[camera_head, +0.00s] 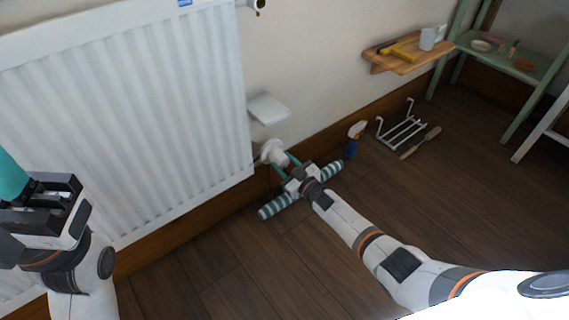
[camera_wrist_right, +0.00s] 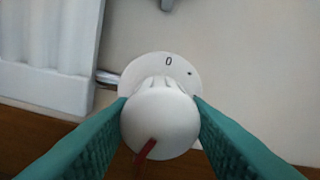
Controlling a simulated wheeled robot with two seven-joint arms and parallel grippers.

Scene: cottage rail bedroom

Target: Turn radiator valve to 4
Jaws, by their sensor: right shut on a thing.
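The white radiator valve (camera_head: 272,150) sits at the lower right corner of the white radiator (camera_head: 190,110). A red mark on the knob points down and slightly left. My right gripper (camera_head: 282,160) is shut on the knob, one teal finger on each side. My left gripper (camera_head: 14,180) is at the left edge, in front of the radiator and away from the valve; its fingertips are not clear.
A small white shelf (camera_head: 268,108) is on the wall above the valve. A teal-striped roll (camera_head: 275,207) lies under my right gripper. A blue spray bottle (camera_head: 354,140), a white rack (camera_head: 402,131) and a brush (camera_head: 420,143) are to the right. The front floor is clear.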

